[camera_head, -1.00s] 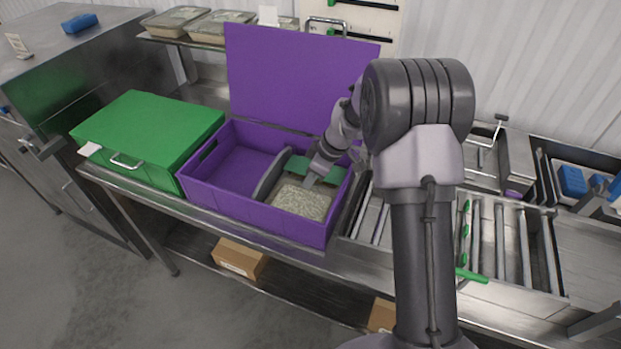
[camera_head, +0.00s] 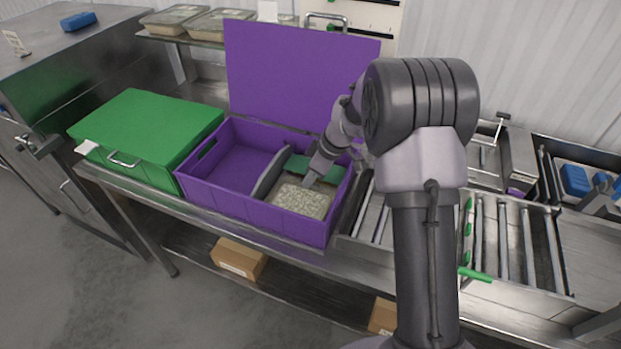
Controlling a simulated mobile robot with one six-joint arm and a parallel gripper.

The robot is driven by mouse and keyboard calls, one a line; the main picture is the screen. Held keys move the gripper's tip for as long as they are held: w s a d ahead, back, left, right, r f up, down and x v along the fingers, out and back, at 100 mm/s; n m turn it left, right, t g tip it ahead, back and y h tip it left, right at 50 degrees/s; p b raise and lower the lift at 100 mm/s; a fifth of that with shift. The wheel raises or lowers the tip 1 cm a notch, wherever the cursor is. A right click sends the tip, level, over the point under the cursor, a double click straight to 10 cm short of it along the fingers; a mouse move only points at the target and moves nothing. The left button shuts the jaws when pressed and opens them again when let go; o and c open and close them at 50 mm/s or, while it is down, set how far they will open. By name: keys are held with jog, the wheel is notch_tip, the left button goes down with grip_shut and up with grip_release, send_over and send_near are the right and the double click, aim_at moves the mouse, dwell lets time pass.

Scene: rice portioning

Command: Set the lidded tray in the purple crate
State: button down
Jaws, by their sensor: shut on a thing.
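The purple crate (camera_head: 255,212) stands open on the steel bench, its lid (camera_head: 300,80) raised at the back. A grey divider (camera_head: 270,172) splits it. The lidded tray (camera_head: 301,201), with rice showing through its clear top, is inside the right compartment, low between the walls. My gripper (camera_head: 312,178) reaches down into that compartment and is shut on the tray at its back part. The fingertips are small and partly hidden by the arm, and I cannot tell whether the tray touches the crate floor.
A closed green crate (camera_head: 150,128) stands to the left. The crate's left compartment (camera_head: 235,172) is empty. A roller conveyor (camera_head: 500,240) lies to the right. Several filled trays (camera_head: 217,25) sit on the back shelf. A cardboard box (camera_head: 239,259) is on the shelf below.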

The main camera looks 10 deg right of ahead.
jog(key=shift+f+b, duration=0.4)
jog(key=shift+b, duration=0.55)
dwell(0.5)
jog(key=c, duration=1.4)
grip_release()
jog(key=o, duration=0.5)
jog(key=shift+r+p, duration=2.35)
jog(key=shift+r, duration=1.7)
